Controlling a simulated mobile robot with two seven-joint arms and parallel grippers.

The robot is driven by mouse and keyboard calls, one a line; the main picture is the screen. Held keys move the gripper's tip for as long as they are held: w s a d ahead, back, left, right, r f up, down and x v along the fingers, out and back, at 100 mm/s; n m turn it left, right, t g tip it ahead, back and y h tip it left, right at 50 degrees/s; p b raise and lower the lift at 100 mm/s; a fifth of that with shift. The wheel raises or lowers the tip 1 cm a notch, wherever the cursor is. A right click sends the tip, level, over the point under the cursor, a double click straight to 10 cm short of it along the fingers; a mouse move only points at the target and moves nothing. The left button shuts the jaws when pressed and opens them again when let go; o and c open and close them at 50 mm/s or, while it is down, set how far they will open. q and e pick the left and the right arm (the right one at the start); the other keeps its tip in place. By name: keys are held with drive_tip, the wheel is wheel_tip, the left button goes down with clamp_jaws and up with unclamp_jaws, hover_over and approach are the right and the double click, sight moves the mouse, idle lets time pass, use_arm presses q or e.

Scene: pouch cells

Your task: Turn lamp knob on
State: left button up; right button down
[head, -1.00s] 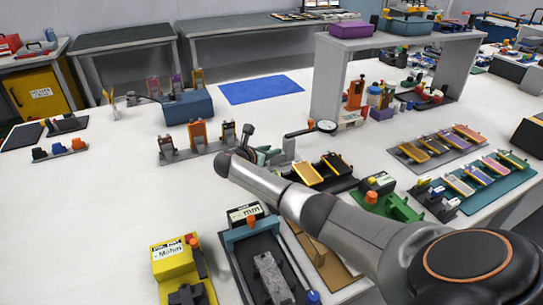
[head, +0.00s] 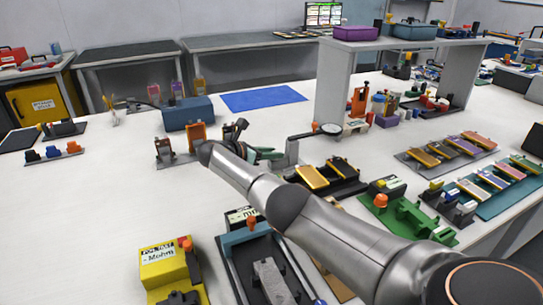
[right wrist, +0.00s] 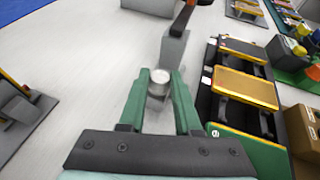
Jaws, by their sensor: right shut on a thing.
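In the right wrist view the post (right wrist: 173,50) rises just beyond my fingertips. A small silver round knob (right wrist: 159,82) sits between the tips of my right gripper's green fingers (right wrist: 160,77). The fingers are shut on its sides. In the head view my right gripper (head: 268,154) is at the left side of the post, partly behind my own arm, and the knob is hidden. My left gripper is not in view.
A dark tray with yellow-edged plates (right wrist: 247,86) lies close right of my gripper. A grey rack with upright orange holders (head: 197,137) stands to the left. A raised grey shelf (head: 400,42) stands behind the lamp.

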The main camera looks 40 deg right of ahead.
drive_tip(key=c, duration=0.9)
unclamp_jaws()
drive_tip(key=p+v, duration=0.3)
drive_tip(key=v, duration=0.9)
drive_tip(key=shift+a, duration=0.25)
